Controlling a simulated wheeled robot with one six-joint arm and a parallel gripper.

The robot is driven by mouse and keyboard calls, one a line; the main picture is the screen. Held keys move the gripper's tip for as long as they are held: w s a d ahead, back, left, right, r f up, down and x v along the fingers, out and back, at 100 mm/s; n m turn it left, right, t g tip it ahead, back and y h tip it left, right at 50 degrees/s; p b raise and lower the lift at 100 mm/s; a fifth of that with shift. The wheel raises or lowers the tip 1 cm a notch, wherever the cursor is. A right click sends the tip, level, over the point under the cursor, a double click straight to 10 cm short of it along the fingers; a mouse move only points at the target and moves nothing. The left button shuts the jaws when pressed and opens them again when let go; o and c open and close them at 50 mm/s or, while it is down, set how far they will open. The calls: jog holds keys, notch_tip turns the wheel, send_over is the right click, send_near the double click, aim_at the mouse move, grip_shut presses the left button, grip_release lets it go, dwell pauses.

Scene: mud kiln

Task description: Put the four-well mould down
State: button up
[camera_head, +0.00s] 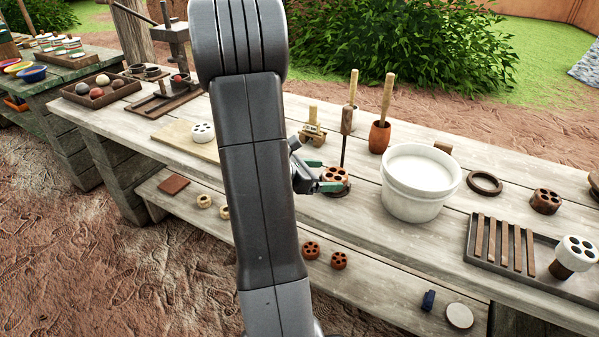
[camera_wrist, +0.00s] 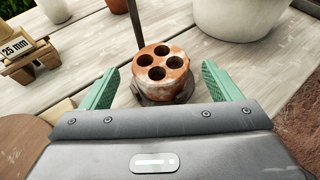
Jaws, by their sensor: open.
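The four-well mould (camera_wrist: 160,75) is a round, reddish-brown block with four holes in its top and pale smears on its side. It sits upright on a dark round base (camera_wrist: 183,97), with a thin upright rod (camera_wrist: 135,22) just behind it. My gripper (camera_wrist: 162,86) is open, its green fingers on either side of the mould with a gap on each side. In the head view the mould (camera_head: 335,174) is on the bench, partly hidden by my gripper (camera_head: 324,176). Its underside is hidden.
A large white bucket (camera_head: 412,183) stands close to the right, and a brown pot with a wooden handle (camera_head: 380,137) behind. A wooden block marked "25 mm" (camera_wrist: 20,50) is at the left. A slatted tray (camera_head: 545,262) lies at far right. Similar moulds lie on the lower shelf (camera_head: 380,285).

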jog(key=p+v, duration=0.1)
jog(key=v, duration=0.8)
jog(key=shift+s+a+r, duration=0.1)
jog(key=shift+a, duration=0.1)
